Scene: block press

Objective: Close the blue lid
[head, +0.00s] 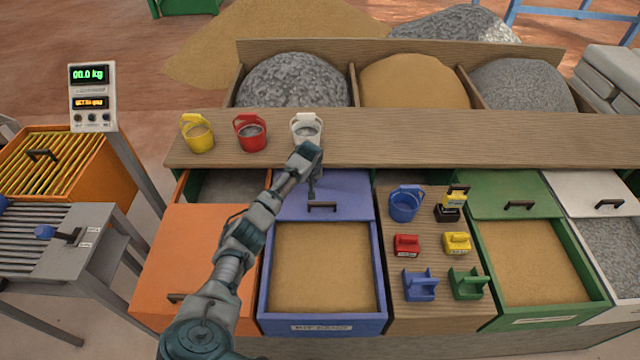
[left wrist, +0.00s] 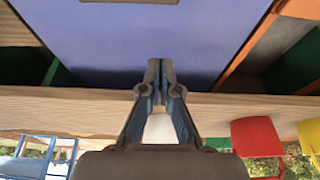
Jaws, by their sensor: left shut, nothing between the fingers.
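The blue lid (head: 345,190) lies at the back of the blue bin (head: 264,300), partly under the wooden shelf. The bin's front part is uncovered and shows sand. A dark handle (head: 322,207) sits near the lid's front edge. My left gripper (head: 312,196) points down over the lid, just behind the handle. In the left wrist view the gripper (left wrist: 160,66) has its fingertips together with nothing between them, in front of the blue lid (left wrist: 110,40). The handle (left wrist: 128,1) shows at the top edge. I cannot tell whether the fingertips touch the lid. My right gripper is not in view.
Yellow (head: 198,137), red (head: 251,134) and white (head: 306,129) buckets stand on the shelf (head: 450,140) behind my gripper. An orange lid (head: 190,260) lies left. A wooden panel with a blue bucket (head: 404,205) and several small items is right, beside a green bin (head: 488,290).

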